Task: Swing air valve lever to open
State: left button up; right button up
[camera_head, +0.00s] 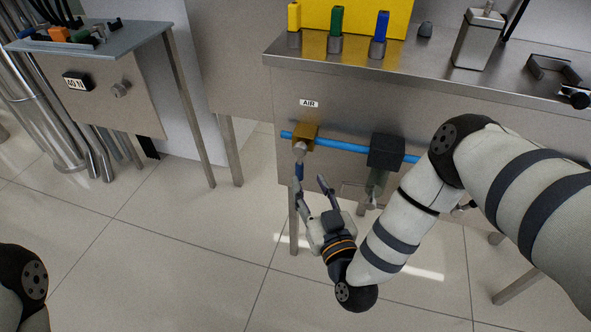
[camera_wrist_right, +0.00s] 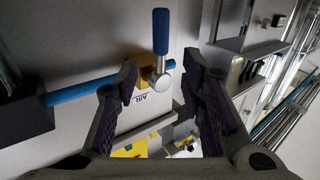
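The air valve has a brass body (camera_head: 305,137) on a horizontal blue pipe (camera_head: 345,146), under a label reading AIR. Its lever has a blue handle (camera_head: 299,171) that hangs straight down, across the pipe. The handle also shows in the wrist view (camera_wrist_right: 161,32), with its silver pivot (camera_wrist_right: 160,78). My right gripper (camera_head: 310,185) is open below the valve, one finger close to the handle's lower end. In the wrist view the lever appears between the open fingertips (camera_wrist_right: 163,69); contact cannot be told. My left gripper is not in view.
A dark block (camera_head: 386,152) sits on the pipe right of the valve, with a hanging fitting (camera_head: 377,184) below. The steel bench (camera_head: 420,76) overhangs the pipe and carries coloured handles and a container. Another bench (camera_head: 110,40) stands left. Open tiled floor lies below.

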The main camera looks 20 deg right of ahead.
aim_at(301, 168)
jog(key=w+b, duration=0.1)
jog(key=w, duration=0.6)
jog(key=shift+w, duration=0.4)
grip_shut()
